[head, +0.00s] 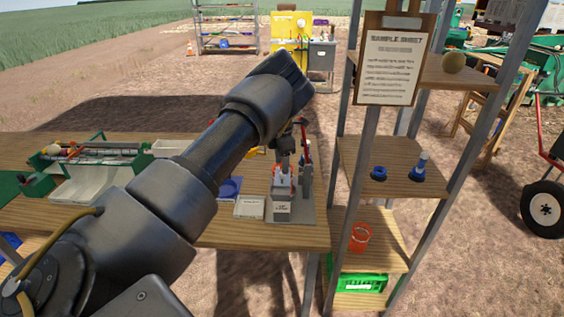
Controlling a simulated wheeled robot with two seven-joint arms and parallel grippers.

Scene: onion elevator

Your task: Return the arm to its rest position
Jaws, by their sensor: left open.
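My left arm reaches in from the lower left across the wooden table (240,236). Its left gripper (284,168) points down, partly hidden by the forearm, just above a small grey device (282,207) with a pale label and an orange part on top. The gripper is open; whether its fingertips touch the device cannot be told at this size. My right gripper is not in view.
A shelf rack stands right of the table, with a sample sheet (392,68), a round brownish object (453,62), blue items (417,173), an orange-red container (360,237) and a green crate (362,283). A green sorting machine (95,155) is at the table's left.

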